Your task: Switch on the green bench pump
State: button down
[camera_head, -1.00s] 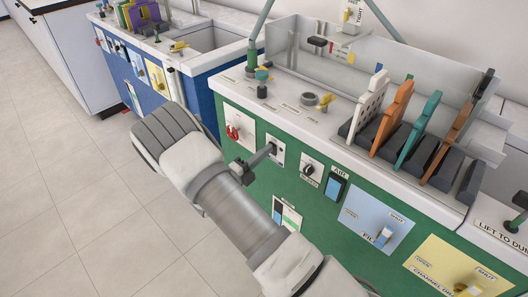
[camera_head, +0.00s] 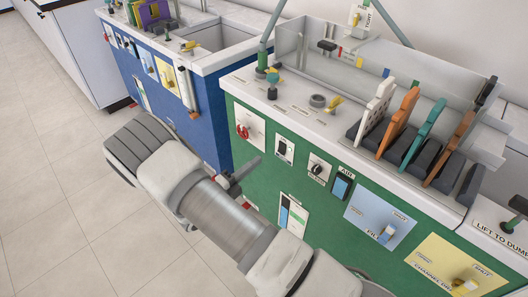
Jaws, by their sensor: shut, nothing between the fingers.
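The green bench (camera_head: 262,195) stands at the centre right, with a row of controls along its front panel. From left to right these are a red knob (camera_head: 243,131) on a white plate, a small white plate with a dark toggle switch (camera_head: 283,148), a dark rotary knob (camera_head: 316,169), and a blue rocker (camera_head: 342,186) labelled AIR. The small print by the toggle is too small to read, and I cannot tell its position. My gripper (camera_head: 257,161) is shut and empty, pointing towards the panel just left of and below the toggle plate, apparently apart from it.
A white gauge plate (camera_head: 291,214) sits low on the green panel. Blue (camera_head: 376,220) and yellow (camera_head: 455,266) plates with levers are to the right. Upright coloured paddles, including an orange one (camera_head: 398,122), stand on the top. A blue bench (camera_head: 165,100) is behind left; floor on the left is clear.

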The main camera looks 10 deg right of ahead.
jog(key=shift+r+p+v, duration=0.15)
jog(key=shift+r+v, duration=0.05)
jog(key=shift+v, duration=0.95)
jog(key=shift+r+p+v, duration=0.15)
jog(key=shift+r+v, duration=0.05)
jog(key=shift+v, duration=0.95)
jog(key=s+d+r+m+g+y, duration=0.55)
jog(key=s+r+m, duration=0.35)
jog(key=m, duration=0.6)
jog(key=s+d+r+m+g+y, duration=0.6)
jog(key=r+m, duration=0.5)
jog(key=m, duration=0.5)
jog(key=s+a+r+m+t+y, duration=0.35)
jog(key=s+r+m+t, duration=0.35)
jog(key=m, duration=0.4)
notch_tip(320, 180, up, 18)
jog(key=p, duration=1.8)
jog(key=shift+d+m+y, duration=0.3)
jog(key=shift+d+y, duration=0.05)
jog(key=shift+y, duration=0.05)
